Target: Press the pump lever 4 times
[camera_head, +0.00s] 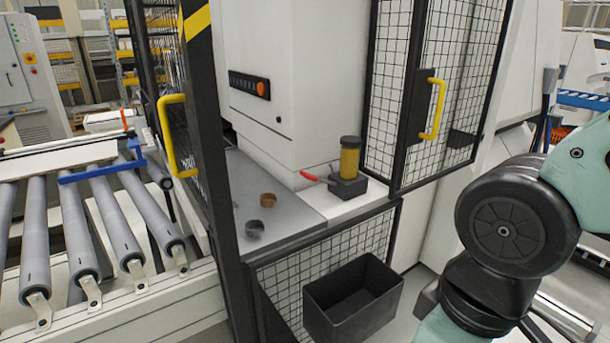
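The pump stands on the right end of a grey ledge inside the machine bay. It has a dark base (347,186) and a yellow reservoir (349,160) with a dark cap. The pump lever, with a red handle (310,176), sticks out to the left of the base, a little above the ledge. My arm shows at the right side of the picture, apart from the pump. My gripper is out of view.
Mesh doors with yellow handles (177,136) (435,108) flank the bay. A brown ring-like part (268,200) and a grey one (254,229) lie on the ledge (290,213). A black bin (318,312) hangs below. A roller conveyor (112,215) is at left.

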